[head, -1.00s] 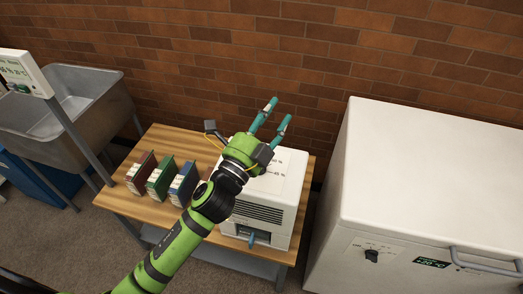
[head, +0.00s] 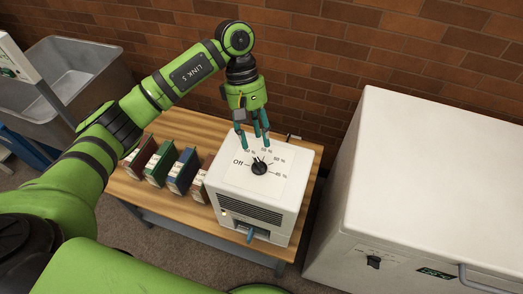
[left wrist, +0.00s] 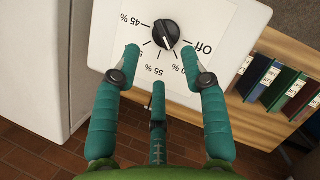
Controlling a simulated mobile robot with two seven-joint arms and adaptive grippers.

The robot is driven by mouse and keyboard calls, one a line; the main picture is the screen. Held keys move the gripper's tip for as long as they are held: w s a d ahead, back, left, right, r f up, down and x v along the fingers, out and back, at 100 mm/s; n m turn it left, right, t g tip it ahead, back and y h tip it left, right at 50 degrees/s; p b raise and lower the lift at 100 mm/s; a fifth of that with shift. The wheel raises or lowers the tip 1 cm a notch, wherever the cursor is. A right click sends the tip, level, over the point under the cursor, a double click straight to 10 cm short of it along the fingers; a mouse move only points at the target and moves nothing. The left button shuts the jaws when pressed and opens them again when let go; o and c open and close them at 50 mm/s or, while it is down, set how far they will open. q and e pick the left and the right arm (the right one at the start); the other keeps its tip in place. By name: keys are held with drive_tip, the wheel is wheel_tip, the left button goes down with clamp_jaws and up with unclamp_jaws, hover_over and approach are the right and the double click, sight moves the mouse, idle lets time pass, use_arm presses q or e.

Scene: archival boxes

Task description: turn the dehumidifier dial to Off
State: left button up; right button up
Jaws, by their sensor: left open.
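The dehumidifier (head: 232,200) is a white box on the wooden table, with a dark grille on its front. Its black dial (head: 259,168) sits on a white label on top, with Off at the left and percent marks around the rest. In the left wrist view the dial (left wrist: 166,33) is beyond the fingertips; I cannot tell surely which mark it points to. My left gripper (head: 253,142) points down above the back part of the top. Its teal fingers (left wrist: 162,62) are spread and empty, apart from the dial. My right gripper is not in view.
Several binders (head: 161,163) stand on the wooden table (head: 130,187) left of the dehumidifier. The brick wall (head: 340,50) is close behind.

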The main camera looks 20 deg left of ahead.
sight(260, 162)
use_arm(q)
drive_tip(key=p+x, duration=0.2)
drive_tip(key=x, duration=0.3)
drive_tip(key=shift+s+f+p, duration=0.3)
drive_tip(key=shift+p, duration=0.05)
drive_tip(key=shift+d+f, duration=0.2)
drive_tip(key=shift+f, duration=0.3)
drive_tip(key=shift+s, duration=0.1)
clamp_jaws()
